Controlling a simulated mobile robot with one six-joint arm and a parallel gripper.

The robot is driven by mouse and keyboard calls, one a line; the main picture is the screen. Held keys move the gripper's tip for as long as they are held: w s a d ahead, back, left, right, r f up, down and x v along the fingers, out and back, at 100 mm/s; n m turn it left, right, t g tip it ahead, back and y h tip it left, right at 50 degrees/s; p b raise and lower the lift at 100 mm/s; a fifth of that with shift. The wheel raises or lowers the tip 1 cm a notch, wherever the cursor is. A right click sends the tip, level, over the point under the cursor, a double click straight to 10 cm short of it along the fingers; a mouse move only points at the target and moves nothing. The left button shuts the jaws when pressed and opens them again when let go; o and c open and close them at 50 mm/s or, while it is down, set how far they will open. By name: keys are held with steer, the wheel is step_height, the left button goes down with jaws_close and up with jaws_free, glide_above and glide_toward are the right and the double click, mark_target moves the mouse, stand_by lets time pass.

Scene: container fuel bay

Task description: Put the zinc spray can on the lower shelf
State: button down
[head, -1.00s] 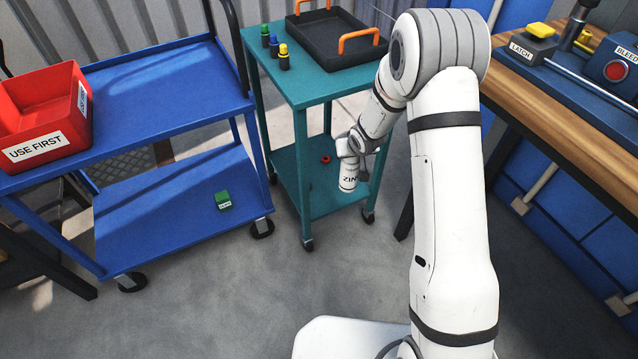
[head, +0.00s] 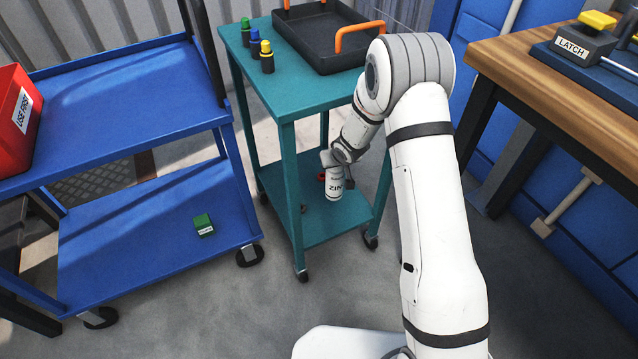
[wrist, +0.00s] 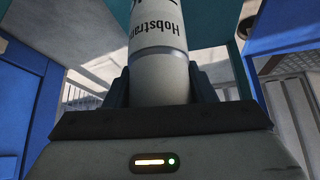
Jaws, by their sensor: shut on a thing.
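The zinc spray can (head: 334,189) is white with dark lettering that reads "ZIN". My gripper (head: 337,162) is shut on it and holds it roughly upright. In the wrist view the can (wrist: 158,40) stands between the two dark jaws (wrist: 160,88), with "Hobstran" printed on it. The teal cart's lower shelf (head: 290,185) lies behind and below the can in the head view. I cannot tell whether the can's base touches this shelf. The blue cart's lower shelf (head: 120,245) is at the left.
A red item (head: 321,176) lies on the teal lower shelf beside the can. Above stand several small capped bottles (head: 266,58) and a black tray (head: 325,45). A green box (head: 203,225) sits on the blue lower shelf. A wooden bench (head: 560,80) is at the right.

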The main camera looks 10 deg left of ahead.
mark_target(333, 183)
step_height(333, 183, down, 10)
steer(key=b, duration=0.7)
steer(key=shift+r, duration=0.25)
steer(key=c, duration=0.6)
jaws_free()
